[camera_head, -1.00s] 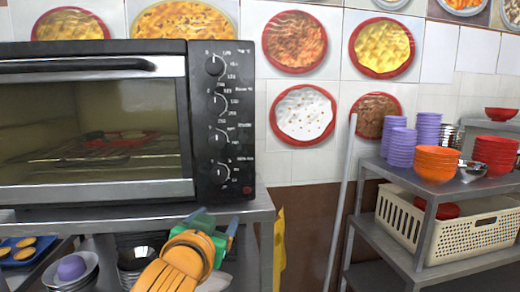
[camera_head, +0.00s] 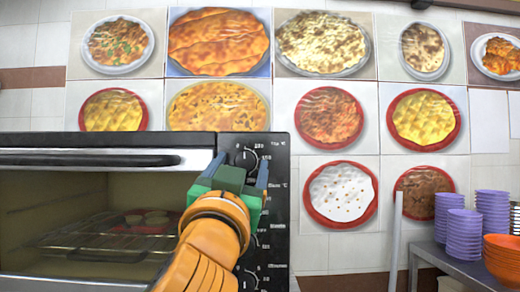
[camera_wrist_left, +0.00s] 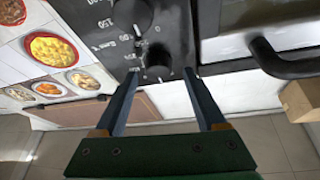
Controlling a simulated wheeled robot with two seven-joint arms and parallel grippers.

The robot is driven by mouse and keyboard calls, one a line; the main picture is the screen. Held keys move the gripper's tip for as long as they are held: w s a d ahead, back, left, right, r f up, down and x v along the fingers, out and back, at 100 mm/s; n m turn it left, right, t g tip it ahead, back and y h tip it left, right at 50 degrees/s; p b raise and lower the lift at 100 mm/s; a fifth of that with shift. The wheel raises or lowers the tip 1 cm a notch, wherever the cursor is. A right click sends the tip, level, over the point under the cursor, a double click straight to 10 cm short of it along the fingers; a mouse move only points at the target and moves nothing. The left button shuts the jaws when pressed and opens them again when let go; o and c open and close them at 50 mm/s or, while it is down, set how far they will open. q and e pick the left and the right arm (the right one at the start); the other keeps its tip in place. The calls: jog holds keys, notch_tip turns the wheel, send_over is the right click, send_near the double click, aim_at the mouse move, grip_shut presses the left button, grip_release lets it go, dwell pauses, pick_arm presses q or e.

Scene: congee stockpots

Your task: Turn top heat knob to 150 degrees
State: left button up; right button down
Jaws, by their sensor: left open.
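The top heat knob (camera_head: 246,157) is a round black knob at the top of the oven's black control panel (camera_head: 278,225), partly covered by my gripper. My left gripper (camera_head: 240,166), with blue fingers on a green body and an orange wrist, is in front of the upper panel. In the left wrist view the open fingers (camera_wrist_left: 160,74) are spread, and the nearest knob (camera_wrist_left: 158,58) lies just beyond and between their tips. Contact cannot be told. Another knob (camera_wrist_left: 132,14) shows farther up in that view. The knob's exact setting is too small to read. My right gripper is not in view.
The oven door with its black handle (camera_head: 90,159) is left of the panel. Purple cups (camera_head: 463,235) and orange bowls (camera_head: 502,258) stand on a metal shelf at the right. Food pictures cover the wall. Space right of the oven is open.

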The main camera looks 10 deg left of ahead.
pick_arm(q)
jog(key=shift+w, duration=0.35)
grip_shut()
